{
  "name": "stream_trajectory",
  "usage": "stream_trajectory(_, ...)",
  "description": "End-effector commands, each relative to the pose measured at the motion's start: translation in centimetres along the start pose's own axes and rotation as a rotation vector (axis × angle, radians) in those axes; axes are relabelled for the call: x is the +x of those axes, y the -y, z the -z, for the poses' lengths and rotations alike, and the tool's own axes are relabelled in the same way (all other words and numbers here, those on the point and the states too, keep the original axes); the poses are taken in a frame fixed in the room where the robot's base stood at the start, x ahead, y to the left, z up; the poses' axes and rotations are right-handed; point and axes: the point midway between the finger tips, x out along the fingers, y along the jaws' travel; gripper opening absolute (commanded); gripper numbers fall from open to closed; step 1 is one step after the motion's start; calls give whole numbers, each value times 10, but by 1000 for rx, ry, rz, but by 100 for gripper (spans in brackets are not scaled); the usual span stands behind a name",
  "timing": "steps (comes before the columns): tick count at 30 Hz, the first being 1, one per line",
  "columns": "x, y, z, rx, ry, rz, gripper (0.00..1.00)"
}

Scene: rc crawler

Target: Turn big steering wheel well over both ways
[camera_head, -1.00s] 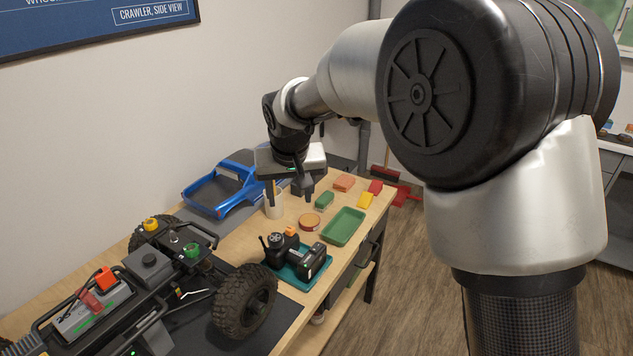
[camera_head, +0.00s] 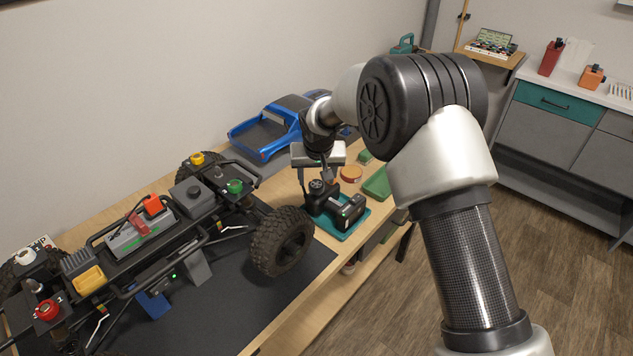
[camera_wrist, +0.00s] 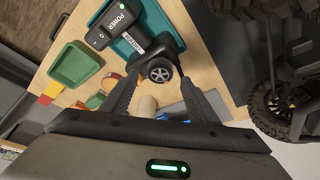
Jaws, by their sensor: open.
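A dark steering wheel (camera_wrist: 158,73) with light spokes sits on a black hand controller; in the head view it shows as a small dark disc (camera_head: 317,187). The controller lies in a teal tray (camera_wrist: 134,52) near the table's front edge. My gripper (camera_wrist: 163,79) is open, pointing down over the controller, and in the wrist view the wheel appears between its two fingertips. In the head view my gripper (camera_head: 316,180) is just at the wheel. I cannot tell whether either finger touches it.
A blue truck body (camera_head: 268,135) lies behind. A green tray (camera_wrist: 76,64) and small coloured blocks lie beyond.

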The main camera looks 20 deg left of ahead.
Motion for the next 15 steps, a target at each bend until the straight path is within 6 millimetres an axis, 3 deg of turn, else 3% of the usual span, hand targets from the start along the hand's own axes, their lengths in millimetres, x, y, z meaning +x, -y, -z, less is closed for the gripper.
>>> stream_trajectory(6,25,0,0,0,2,0,55)
stream_trajectory(15,29,0,0,0,0,0,55)
